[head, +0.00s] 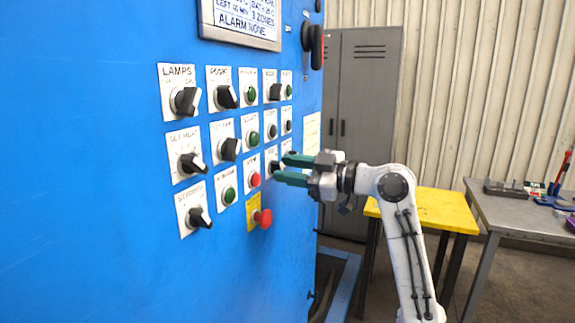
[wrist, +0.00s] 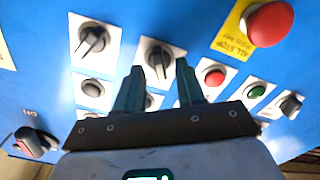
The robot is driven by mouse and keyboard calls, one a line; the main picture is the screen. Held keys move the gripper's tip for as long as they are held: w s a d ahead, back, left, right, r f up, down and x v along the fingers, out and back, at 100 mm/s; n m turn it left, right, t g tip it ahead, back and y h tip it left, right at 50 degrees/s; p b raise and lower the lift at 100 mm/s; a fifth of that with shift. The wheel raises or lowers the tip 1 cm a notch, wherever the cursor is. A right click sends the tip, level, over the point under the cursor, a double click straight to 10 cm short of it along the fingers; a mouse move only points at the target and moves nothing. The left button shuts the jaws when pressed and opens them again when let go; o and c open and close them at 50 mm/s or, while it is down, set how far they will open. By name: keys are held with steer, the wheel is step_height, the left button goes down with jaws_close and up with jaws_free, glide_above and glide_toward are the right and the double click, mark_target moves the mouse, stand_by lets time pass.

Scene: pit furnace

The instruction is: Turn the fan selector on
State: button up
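The selector in front of my gripper, which I take for the fan selector, is a black knob (head: 276,167) on a white plate on the blue panel; its label is too small to read surely. In the wrist view the same knob (wrist: 159,63) shows just beyond and between my fingertips, its bar nearly upright in the picture. My gripper (head: 287,168) has two green fingers pointing at the panel, one above the other in the head view. It is open, with a clear gap between the fingers (wrist: 160,78). Whether a finger touches the knob cannot be told.
A red stop button (head: 254,180) and a red mushroom button on a yellow plate (head: 263,218) are close by. Several other selectors and green buttons fill the blue panel (head: 100,200). A yellow table (head: 425,205) and grey bench (head: 510,215) stand to the right.

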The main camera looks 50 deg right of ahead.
steer(key=shift+w+a, duration=0.15)
steer(key=shift+w, duration=0.25)
jaws_close()
